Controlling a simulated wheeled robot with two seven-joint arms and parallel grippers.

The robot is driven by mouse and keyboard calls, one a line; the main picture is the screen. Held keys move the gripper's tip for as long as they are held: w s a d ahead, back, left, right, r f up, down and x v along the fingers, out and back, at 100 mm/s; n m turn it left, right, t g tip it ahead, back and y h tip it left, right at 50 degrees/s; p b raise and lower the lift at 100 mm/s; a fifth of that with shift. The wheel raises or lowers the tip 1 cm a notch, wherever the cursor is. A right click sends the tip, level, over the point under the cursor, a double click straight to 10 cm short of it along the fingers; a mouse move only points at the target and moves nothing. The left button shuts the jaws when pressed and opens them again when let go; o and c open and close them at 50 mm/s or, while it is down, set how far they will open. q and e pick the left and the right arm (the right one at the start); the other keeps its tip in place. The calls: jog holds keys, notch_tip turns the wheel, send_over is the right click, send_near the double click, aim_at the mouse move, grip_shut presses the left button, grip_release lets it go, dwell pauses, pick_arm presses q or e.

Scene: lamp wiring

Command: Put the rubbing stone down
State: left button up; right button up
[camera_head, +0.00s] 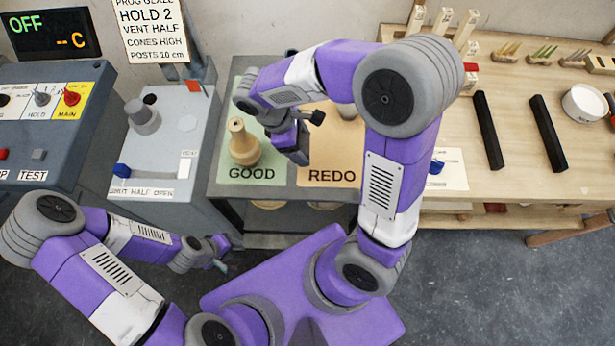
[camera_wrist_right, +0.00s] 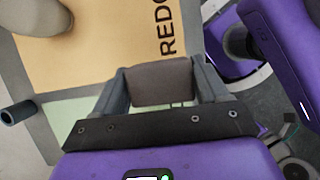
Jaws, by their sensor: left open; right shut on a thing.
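The rubbing stone (camera_wrist_right: 162,82) is a grey-brown block between the two fingers of my right gripper (camera_wrist_right: 162,88). The gripper is shut on it, above the mats. In the head view my right gripper (camera_head: 296,148) is over the border between the green GOOD mat (camera_head: 238,128) and the orange REDO mat (camera_head: 335,152); the stone cannot be made out there. Whether the stone touches the surface I cannot tell. My left gripper (camera_head: 220,255) is open and low, in front of the grey cabinet, away from the mats.
A tan vase (camera_head: 243,148) stands on the GOOD mat. A pale rounded piece (camera_wrist_right: 42,14) stands on the REDO mat, mostly behind my arm in the head view. A wooden bench (camera_head: 518,115) with dark bars and a white bowl (camera_head: 583,103) is at right. A control panel (camera_head: 50,120) is at left.

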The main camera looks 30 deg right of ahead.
jog(key=shift+s+d+f+b, duration=0.3)
jog(key=shift+s+f+b, duration=0.15)
jog(key=shift+f, duration=0.5)
notch_tip(320, 180, down, 9)
jog(key=b, duration=0.4)
jog(key=shift+f, duration=0.2)
jog(key=shift+s, duration=0.1)
jog(key=shift+f, duration=0.2)
jog(key=o, duration=1.1)
jog(key=shift+r, duration=0.1)
